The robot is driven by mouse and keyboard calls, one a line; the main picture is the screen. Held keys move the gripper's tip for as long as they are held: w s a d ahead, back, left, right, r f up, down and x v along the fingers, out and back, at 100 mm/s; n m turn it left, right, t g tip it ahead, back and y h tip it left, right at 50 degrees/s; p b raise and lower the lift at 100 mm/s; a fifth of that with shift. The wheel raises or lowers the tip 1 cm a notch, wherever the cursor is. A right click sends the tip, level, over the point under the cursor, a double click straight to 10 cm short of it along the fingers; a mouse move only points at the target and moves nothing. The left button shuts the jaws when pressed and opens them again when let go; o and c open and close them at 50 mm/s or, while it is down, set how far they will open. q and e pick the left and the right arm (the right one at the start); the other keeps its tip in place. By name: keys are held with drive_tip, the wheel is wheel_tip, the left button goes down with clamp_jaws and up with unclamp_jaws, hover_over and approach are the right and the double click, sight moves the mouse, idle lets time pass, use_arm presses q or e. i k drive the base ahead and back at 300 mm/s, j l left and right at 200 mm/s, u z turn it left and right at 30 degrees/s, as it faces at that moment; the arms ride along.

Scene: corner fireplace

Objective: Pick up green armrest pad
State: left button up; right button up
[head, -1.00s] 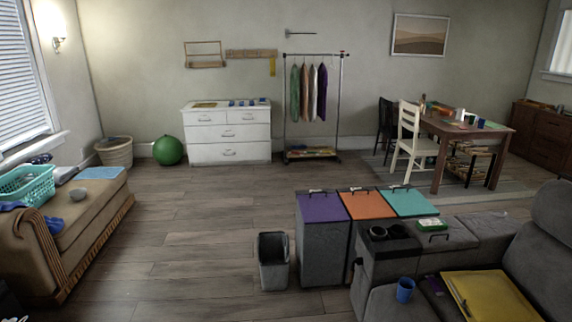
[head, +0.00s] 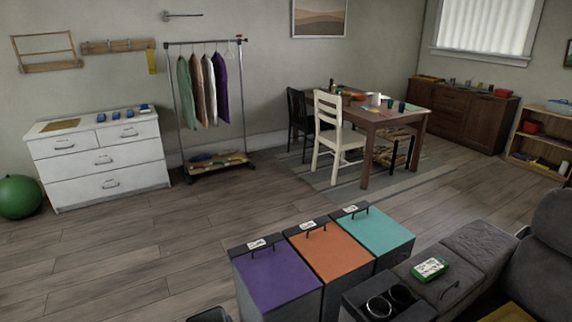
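A small green pad (head: 429,268) with a white patch on top lies on the grey armrest console (head: 447,284) of the sofa at the lower right. It looks like the green armrest pad. It lies behind the two dark cup holders and close to a dark handle on the console. Neither of my grippers shows in the head view, so I cannot see whether they hold anything.
Three lidded bins, purple (head: 278,279), orange (head: 328,250) and teal (head: 374,231), stand left of the console. A dining table (head: 372,117) with chairs stands behind. A white dresser (head: 99,161) and a clothes rack (head: 207,105) line the wall. Open wooden floor (head: 150,240) lies left.

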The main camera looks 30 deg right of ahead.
sight(431, 267)
drive_tip(key=i+z, duration=0.4)
drive_tip(key=i+j+z, duration=0.25)
drive_tip(key=z, duration=0.2)
drive_tip(key=i+j+z, duration=0.4)
drive_tip(key=i+l, duration=0.05)
